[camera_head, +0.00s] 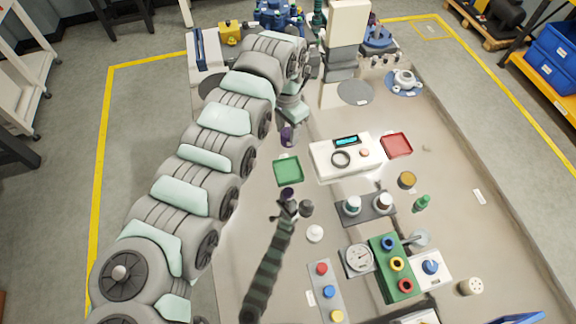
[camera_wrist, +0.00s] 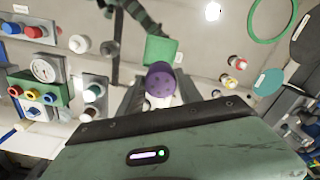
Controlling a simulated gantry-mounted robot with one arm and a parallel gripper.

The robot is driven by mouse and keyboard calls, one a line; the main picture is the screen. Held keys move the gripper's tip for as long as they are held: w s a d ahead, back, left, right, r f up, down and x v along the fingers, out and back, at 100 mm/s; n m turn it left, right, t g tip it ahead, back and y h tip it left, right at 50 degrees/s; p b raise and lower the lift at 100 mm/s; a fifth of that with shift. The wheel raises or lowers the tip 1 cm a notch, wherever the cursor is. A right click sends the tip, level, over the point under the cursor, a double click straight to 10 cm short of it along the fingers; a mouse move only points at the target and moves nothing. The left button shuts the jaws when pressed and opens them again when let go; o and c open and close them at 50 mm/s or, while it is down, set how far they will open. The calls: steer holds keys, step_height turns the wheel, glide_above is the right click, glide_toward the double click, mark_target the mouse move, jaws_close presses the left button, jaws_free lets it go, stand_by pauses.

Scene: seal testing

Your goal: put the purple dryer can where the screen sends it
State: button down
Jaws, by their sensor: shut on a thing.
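The purple dryer can (camera_head: 287,136) hangs under my gripper (camera_head: 288,126) in the head view, behind the green tray (camera_head: 289,170). In the wrist view the purple can (camera_wrist: 160,82) is between my jaws, which are shut on it, with the green tray (camera_wrist: 160,50) just beyond it. The white tester (camera_head: 326,160) stands right of the green tray. Its small cyan screen (camera_head: 346,141) is lit, but its text is too small to read. A red tray (camera_head: 396,145) lies right of the tester. The green tray looks empty.
A dark striped hose (camera_head: 265,270) ends in a black clamp in front of the green tray, with another purple piece (camera_head: 288,193) at its tip. A gauge (camera_head: 359,257), a green block (camera_head: 390,267) and a button panel (camera_head: 327,292) fill the front. Bare tabletop (camera_head: 450,190) lies at the right.

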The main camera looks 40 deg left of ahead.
step_height(320, 180, down, 13)
steer(key=shift+r+b, duration=0.1)
steer(key=shift+b, duration=0.7)
step_height(320, 180, down, 4)
steer(key=shift+d+r+b, duration=0.1)
steer(key=shift+d+b, duration=0.05)
steer(key=shift+b, duration=0.25)
steer(key=shift+r, duration=0.1)
steer(key=c, duration=0.8)
jaws_free()
